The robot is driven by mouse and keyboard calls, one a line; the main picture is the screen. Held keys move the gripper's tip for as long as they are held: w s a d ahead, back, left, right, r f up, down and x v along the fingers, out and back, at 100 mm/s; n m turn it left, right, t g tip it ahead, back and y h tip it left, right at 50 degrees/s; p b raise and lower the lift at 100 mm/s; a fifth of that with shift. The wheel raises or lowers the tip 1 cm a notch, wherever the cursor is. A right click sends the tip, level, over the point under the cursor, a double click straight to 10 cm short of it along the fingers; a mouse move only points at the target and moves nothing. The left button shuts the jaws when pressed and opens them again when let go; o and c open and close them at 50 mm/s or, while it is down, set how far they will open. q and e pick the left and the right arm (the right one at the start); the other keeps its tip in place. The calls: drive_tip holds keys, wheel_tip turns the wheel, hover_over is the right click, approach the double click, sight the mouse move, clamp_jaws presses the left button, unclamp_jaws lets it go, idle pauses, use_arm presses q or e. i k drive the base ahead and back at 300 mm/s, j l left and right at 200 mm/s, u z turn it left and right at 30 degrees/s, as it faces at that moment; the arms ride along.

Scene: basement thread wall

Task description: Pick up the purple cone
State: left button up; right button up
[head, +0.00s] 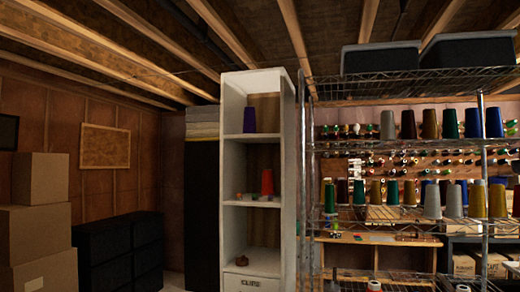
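A purple cone (249,120) stands upright on an upper shelf of the tall white shelf unit (230,160), near the middle of the view. It is small and looks dark in this light. Another blue-purple cone (494,122) stands in the upper row of the wire rack at the right. Neither of my grippers shows in the head view.
A red cone (267,183) stands on a lower shelf of the white unit. The wire rack (410,145) holds several cones in rows. Stacked cardboard boxes (38,210) and a black drawer cabinet (118,250) stand at the left.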

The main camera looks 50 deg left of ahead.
sight(249, 127)
drive_tip(key=u, duration=0.4)
drive_tip(key=k+u, duration=0.1)
drive_tip(key=u, duration=0.65)
drive_tip(key=k+u, duration=0.1)
drive_tip(key=u, duration=0.3)
